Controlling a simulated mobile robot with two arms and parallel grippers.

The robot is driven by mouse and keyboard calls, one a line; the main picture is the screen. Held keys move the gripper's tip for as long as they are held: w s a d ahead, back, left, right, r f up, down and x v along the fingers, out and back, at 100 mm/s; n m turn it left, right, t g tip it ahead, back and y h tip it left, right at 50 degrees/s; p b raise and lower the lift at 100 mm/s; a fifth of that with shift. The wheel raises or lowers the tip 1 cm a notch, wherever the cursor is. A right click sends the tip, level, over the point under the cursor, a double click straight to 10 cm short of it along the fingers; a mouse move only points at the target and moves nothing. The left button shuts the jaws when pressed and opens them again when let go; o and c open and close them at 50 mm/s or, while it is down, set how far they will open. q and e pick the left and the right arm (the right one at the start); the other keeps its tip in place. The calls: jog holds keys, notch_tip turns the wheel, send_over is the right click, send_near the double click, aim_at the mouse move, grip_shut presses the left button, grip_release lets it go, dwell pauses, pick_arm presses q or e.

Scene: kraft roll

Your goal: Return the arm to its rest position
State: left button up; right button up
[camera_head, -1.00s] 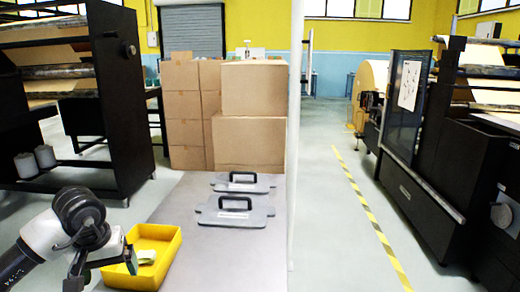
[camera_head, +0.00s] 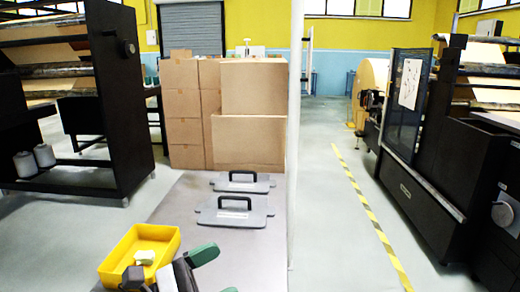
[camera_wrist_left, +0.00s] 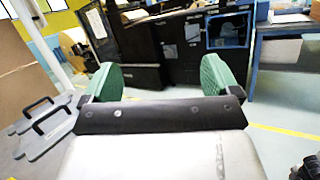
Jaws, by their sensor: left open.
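My left gripper (camera_head: 217,272) is at the bottom of the head view, low over the near part of the grey table (camera_head: 265,262). Its green-padded fingers point right, the nearer one mostly cut off by the frame edge. In the left wrist view the gripper (camera_wrist_left: 158,78) shows both green fingers wide apart with nothing between them. The rest of the left arm is mostly out of frame. My right gripper is not in view.
A yellow bin (camera_head: 115,262) holding a pale block (camera_head: 145,257) stands left of the gripper. Two grey plates with black handles (camera_head: 233,217) lie farther back on the table. Cardboard boxes (camera_head: 248,140) stand behind. A pale post (camera_head: 295,150) rises at the table's right edge.

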pick_arm(q)
jog(key=s+a+f+m+t+y, duration=0.1)
jog(key=a+f+m+t+y, duration=0.4)
jog(key=m+y, duration=0.9)
jog(key=a+f+m+t+y, duration=0.3)
jog(key=a+f+m+y, duration=0.4)
jog(key=m, duration=1.4)
jog(key=s+a+f+n+g+h, duration=0.1)
jog(key=s+f+n+g, duration=0.55)
jog(key=s, duration=0.35)
jog(key=s+f+n+g+h, duration=0.1)
jog(key=s+f+n+g, duration=0.4)
jog(key=s+f+g, duration=0.4)
notch_tip(320, 180, down, 18)
jog(key=t+p, duration=0.1)
jog(key=p, duration=0.4)
jog(key=s+a+f+p, duration=0.1)
jog(key=s+f+p, duration=0.1)
jog(key=s+f, duration=0.4)
jog(key=s+a+f+g+p, duration=0.1)
jog(key=s+a+f+p, duration=0.1)
jog(key=s+f, duration=0.5)
jog(key=s+p, duration=0.1)
jog(key=s, duration=0.3)
jog(key=shift+s+f+y, duration=0.15)
jog(key=shift+s+y, duration=0.15)
jog(key=shift+s, duration=0.1)
